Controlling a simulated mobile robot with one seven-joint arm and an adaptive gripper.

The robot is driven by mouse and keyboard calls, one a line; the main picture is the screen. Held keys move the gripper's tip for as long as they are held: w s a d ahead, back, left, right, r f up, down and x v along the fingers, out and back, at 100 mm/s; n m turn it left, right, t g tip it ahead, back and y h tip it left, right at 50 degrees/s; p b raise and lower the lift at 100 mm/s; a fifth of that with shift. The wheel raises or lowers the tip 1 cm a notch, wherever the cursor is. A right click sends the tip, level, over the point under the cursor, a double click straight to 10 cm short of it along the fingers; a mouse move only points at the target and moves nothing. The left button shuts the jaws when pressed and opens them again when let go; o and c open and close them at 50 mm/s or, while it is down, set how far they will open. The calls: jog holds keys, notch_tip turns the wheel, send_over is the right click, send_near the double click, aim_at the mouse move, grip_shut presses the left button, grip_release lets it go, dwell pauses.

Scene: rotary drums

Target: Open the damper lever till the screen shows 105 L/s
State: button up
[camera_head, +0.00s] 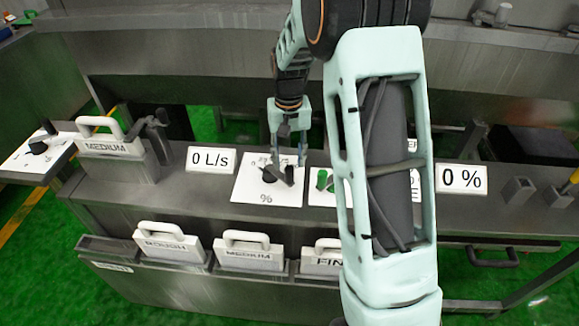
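The screen (210,159) on the left of the bench top reads 0 L/s. To its right is a white panel (250,187) with a % mark, bearing a dark lever (270,176) that I take to be the damper lever. My gripper (288,160) points down over this panel, close above the lever. Its two fingers look spread apart, with nothing seen held between them. The fingertips overlap the lever's right part in this view, so I cannot tell whether they touch it. Part of the panel's scale is hidden behind the gripper.
A second screen (461,179) reads 0 %. A green knob (322,179) sits just right of the lever panel, partly hidden by my arm. A handled MEDIUM plate (108,146) stands at left. Handled plates ROUGH (170,243), MEDIUM (248,254) and FIN… (318,264) line the front.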

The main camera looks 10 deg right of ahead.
aim_at(289, 166)
jog(key=shift+f, duration=1.85)
grip_shut()
